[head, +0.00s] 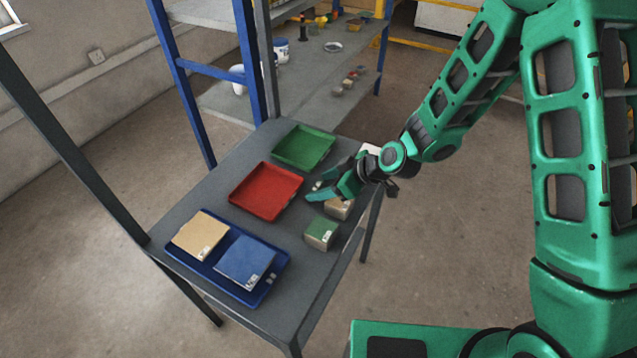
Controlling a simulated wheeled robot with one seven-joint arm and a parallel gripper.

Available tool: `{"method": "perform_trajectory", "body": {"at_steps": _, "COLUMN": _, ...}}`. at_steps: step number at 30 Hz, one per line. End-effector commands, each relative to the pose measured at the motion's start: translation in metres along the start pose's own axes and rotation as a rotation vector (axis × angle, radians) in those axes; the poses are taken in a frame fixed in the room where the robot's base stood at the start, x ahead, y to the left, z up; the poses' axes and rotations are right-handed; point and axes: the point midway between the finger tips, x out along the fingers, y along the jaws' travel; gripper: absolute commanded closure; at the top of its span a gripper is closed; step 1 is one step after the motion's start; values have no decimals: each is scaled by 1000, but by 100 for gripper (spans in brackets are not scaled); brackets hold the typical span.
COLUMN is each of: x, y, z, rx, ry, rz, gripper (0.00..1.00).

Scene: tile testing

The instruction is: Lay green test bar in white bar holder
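My gripper (319,186) is over the right side of the grey table, pointing left, near the red tray's right edge. Its two green fingers look spread apart. A small pale thing (317,185) shows at the fingertips; I cannot tell whether it is held or lies beyond them. I cannot make out a green test bar for certain. A white thing (370,149) at the table's right edge is partly hidden behind my wrist; I cannot tell whether it is the bar holder.
On the table (215,172) are a green tray (303,147), a red tray (266,190) and a blue tray (186,262) with tan and blue tiles. A green-topped stack (320,232) and a tan stack (338,208) stand close below my gripper. A shelf (325,90) stands behind.

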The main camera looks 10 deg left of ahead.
Motion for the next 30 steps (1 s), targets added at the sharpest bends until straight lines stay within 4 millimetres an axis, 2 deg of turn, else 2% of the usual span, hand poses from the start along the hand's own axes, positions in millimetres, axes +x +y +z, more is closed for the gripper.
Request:
{"method": "perform_trajectory", "body": {"at_steps": 16, "x": -5, "y": -1, "z": -2, "rx": 0, "ry": 1, "rz": -1, "gripper": 38}}
{"method": "perform_trajectory", "body": {"at_steps": 20, "x": -21, "y": 0, "z": -2, "rx": 1, "ry": 1, "rz": 0, "gripper": 38}}
{"method": "perform_trajectory", "body": {"at_steps": 30, "x": -84, "y": 0, "z": -2, "rx": -1, "ry": 1, "rz": 2, "gripper": 38}}
